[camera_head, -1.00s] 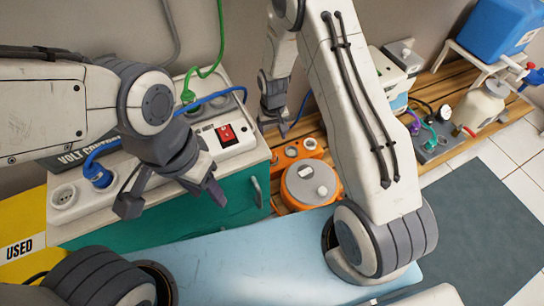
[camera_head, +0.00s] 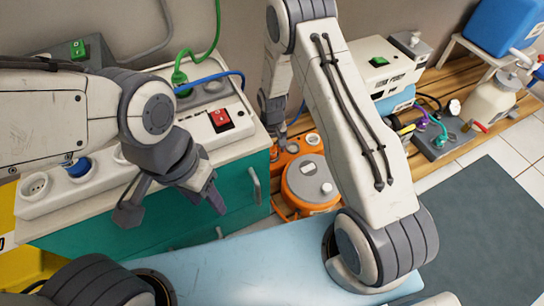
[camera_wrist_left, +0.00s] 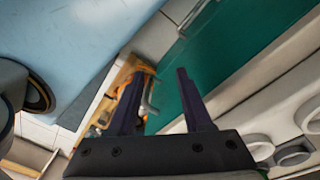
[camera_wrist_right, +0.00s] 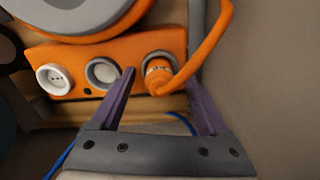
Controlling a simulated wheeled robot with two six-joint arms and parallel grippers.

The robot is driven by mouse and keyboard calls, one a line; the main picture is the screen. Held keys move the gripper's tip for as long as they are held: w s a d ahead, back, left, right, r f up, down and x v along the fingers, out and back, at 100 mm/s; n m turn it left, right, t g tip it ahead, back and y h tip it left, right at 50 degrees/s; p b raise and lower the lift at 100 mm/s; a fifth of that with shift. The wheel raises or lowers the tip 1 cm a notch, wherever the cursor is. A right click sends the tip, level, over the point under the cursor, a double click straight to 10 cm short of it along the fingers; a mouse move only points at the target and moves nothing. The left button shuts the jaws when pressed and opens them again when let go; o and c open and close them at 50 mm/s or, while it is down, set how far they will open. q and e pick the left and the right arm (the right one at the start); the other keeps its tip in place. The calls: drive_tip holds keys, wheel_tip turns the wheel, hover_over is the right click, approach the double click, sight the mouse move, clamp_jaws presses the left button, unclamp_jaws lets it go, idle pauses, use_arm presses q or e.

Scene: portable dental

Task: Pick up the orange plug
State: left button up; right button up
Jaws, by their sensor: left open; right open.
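The orange plug (camera_wrist_right: 158,72) sits in the rightmost socket of the orange reel's panel, with its thick orange cable curving up and right. In the right wrist view it lies between and just beyond the tips of my open right gripper (camera_wrist_right: 160,72); the fingers hold nothing. In the head view my right gripper (camera_head: 277,130) is behind the orange reel (camera_head: 311,183), and the plug cannot be made out there. My left gripper (camera_head: 170,208) is open and empty in front of the green cabinet. It also shows in the left wrist view (camera_wrist_left: 158,76).
The orange reel's panel (camera_wrist_right: 83,90) has two other sockets. A light blue surface (camera_head: 270,262) is in front. A wall (camera_wrist_right: 275,80) is at right.

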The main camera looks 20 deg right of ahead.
drive_tip(key=shift+f, duration=0.2)
clamp_jaws()
wheel_tip(320, 180, up, 4)
drive_tip(key=p, duration=0.4)
drive_tip(key=shift+r, duration=0.25)
drive_tip(key=s+d+r+p, duration=0.6)
drive_tip(key=d, duration=0.3)
drive_tip(key=shift+s+d+r, duration=0.25)
drive_tip(key=shift+s+d, duration=0.05)
